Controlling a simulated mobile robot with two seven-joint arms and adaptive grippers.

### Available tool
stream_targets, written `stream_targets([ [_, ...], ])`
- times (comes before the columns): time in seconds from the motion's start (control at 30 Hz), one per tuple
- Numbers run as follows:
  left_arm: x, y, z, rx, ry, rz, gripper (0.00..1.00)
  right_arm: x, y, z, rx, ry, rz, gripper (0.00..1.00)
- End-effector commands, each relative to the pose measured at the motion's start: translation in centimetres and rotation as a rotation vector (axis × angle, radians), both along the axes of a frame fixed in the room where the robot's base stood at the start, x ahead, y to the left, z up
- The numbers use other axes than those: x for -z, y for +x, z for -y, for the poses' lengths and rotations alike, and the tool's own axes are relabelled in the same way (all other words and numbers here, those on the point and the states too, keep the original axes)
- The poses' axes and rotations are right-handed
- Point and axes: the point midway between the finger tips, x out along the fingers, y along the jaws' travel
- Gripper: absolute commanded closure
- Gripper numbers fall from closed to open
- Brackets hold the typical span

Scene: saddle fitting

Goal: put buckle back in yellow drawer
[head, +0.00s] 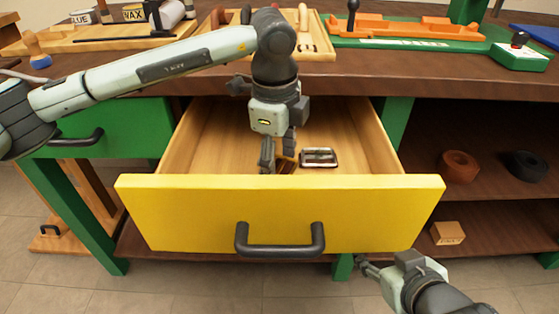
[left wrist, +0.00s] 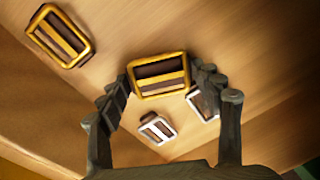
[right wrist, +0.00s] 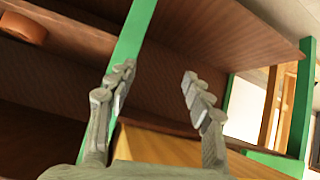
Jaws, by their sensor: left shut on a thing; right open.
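The yellow drawer (head: 180,215) stands open under the bench, with a dark handle on its front. My left gripper (head: 277,158) reaches down inside it and is shut on a gold buckle (left wrist: 158,76), which sits between its fingers in the left wrist view. Another gold buckle (left wrist: 60,37) lies on the drawer floor at the upper left of that view. Two silver buckles lie there too, one smaller (left wrist: 156,129) and one partly hidden behind a finger (left wrist: 205,103). A silver buckle also shows in the head view (head: 319,157). My right gripper (right wrist: 158,88) is open and empty, low in front of the bench.
A closed green drawer (head: 110,135) is at the left. The bench top (head: 350,80) holds a wooden tray (head: 318,50) and an orange fixture (head: 400,27) on a green base. Open shelves at the right hold a brown roll (head: 460,166), a black roll (head: 527,166) and a wooden block (head: 447,233).

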Motion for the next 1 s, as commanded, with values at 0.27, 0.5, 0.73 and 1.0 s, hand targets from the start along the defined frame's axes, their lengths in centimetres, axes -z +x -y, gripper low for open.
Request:
stream_targets([
  [0.27, 0.1, 0.0, 0.0, 0.000, 0.000, 0.000, 0.69, -0.5, 0.4, -0.6, -0.009, 0.014, 0.033, 0.49],
  [0.5, 0.2, 0.0, 0.0, 0.000, 0.000, 0.000, 0.23, -0.9, 0.6, -1.2, -0.017, 0.028, 0.054, 0.49],
  [0.73, 0.2, 0.0, 0.0, 0.000, 0.000, 0.000, 0.14, -0.9, 0.6, -1.1, -0.017, 0.026, 0.052, 0.49],
  [1.0, -0.1, 0.0, 0.0, 0.000, 0.000, 0.000, 0.14, -0.6, 0.3, -0.5, -0.007, 0.012, 0.026, 0.49],
])
